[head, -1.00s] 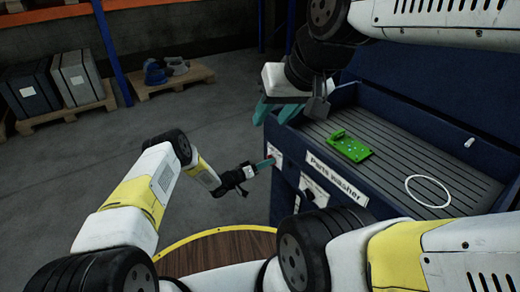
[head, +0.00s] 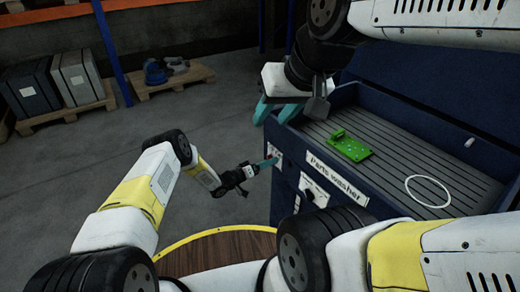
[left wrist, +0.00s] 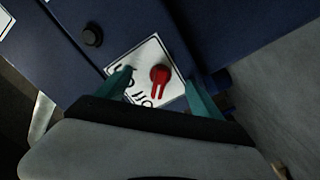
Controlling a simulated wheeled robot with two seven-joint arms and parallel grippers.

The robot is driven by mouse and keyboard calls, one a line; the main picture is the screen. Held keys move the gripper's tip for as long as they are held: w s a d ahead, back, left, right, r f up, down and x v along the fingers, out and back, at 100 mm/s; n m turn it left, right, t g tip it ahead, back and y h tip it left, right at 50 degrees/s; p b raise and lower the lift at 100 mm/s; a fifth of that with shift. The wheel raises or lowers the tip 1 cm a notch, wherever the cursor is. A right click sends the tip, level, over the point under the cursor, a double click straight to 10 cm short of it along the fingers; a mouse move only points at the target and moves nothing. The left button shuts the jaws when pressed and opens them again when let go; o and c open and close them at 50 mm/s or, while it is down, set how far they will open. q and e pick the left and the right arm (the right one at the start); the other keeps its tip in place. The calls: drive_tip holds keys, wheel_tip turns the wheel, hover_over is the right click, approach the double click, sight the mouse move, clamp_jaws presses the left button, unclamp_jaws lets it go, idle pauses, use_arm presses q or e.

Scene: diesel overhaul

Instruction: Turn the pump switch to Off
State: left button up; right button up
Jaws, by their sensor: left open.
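The pump switch is a red knob (left wrist: 160,76) on a white label plate (left wrist: 147,55) in the left wrist view. Its narrow end points down in that picture, toward my gripper. The lettering appears upside down and is partly hidden. My left gripper (left wrist: 160,86) is open, with one teal finger to each side of the knob; I cannot tell whether they touch it. My right gripper (head: 277,110) is open and empty above the washer's left rim.
A black knob (left wrist: 92,35) sits on the blue panel beside the switch plate. In the washer's tray lie a green part (head: 349,147) and a white ring (head: 428,191). A round wooden table top (head: 215,248) is near my base. Pallets stand at the back left.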

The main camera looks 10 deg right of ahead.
use_arm(q)
drive_tip(key=v, duration=0.7)
drive_tip(key=shift+r, duration=0.1)
